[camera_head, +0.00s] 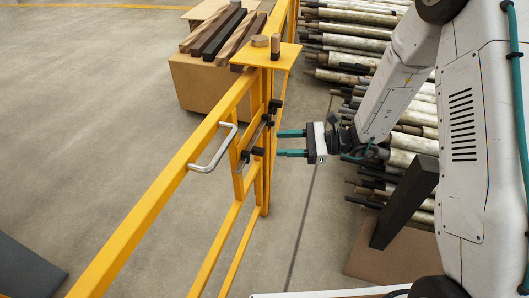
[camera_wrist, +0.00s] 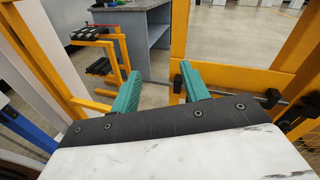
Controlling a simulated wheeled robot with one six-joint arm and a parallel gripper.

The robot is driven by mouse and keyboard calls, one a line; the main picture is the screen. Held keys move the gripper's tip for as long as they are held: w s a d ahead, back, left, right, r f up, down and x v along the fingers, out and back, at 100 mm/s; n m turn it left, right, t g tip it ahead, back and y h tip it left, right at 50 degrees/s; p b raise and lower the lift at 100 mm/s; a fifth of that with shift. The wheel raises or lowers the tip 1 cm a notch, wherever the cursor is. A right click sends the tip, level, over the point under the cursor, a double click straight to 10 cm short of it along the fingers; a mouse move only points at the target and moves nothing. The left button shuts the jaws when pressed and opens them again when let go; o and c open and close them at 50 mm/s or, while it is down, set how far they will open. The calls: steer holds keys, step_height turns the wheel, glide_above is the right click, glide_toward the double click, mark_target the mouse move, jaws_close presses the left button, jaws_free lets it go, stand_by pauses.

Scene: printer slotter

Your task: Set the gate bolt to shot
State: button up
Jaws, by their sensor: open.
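The gate bolt (camera_head: 254,136) is a thin grey rod with black fittings, set near a yellow post. I cannot tell how far the rod is drawn. My gripper (camera_head: 278,143) is open and empty, its two teal fingers pointing left at the bolt with a small gap. In the wrist view, the bolt rod (camera_wrist: 238,97) lies right of and partly behind the right finger of my gripper (camera_wrist: 160,78).
A yellow plate (camera_head: 266,56) with small round pieces tops the post. Behind it a cardboard box (camera_head: 207,88) carries dark and brown bars. Several long rollers (camera_head: 352,45) lie stacked behind my arm. The floor left of the gate is mostly clear.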

mark_target(264, 152)
steer(key=w+d+f+m+t, duration=0.1)
steer(key=w+f+m+t, duration=0.35)
steer(key=f, duration=0.55)
steer(key=shift+m+t, duration=0.25)
steer(key=shift+m, duration=0.3)
steer(key=x, duration=0.7)
steer(key=shift+a+f, duration=0.1)
steer(key=shift+a, duration=0.05)
